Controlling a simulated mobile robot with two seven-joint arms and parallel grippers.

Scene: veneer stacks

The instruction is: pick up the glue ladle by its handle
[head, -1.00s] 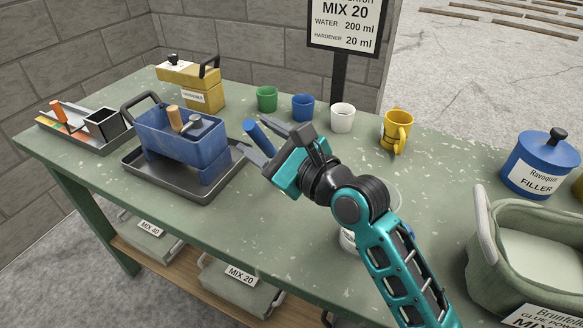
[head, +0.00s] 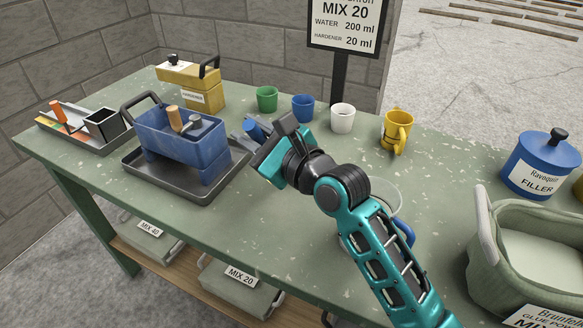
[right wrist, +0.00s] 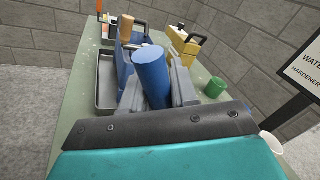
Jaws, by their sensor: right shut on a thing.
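A blue cylindrical handle (head: 256,129), which I take for the glue ladle's, stands tilted just right of the blue glue trough (head: 185,145). My right gripper (head: 252,135) is at this handle. In the right wrist view the handle (right wrist: 152,76) sits between the two grey fingers, which are shut on it. The rest of the ladle is hidden behind the gripper and handle. The trough stands on a dark tray (head: 150,178), with a wooden handle (head: 175,118) showing in it. My left gripper is not in view.
Green (head: 267,98), blue (head: 303,107) and white (head: 342,117) cups and a yellow jug (head: 396,131) stand behind the gripper. A yellow box (head: 205,92) is at the back left. A clear container (head: 385,197) is partly behind my arm.

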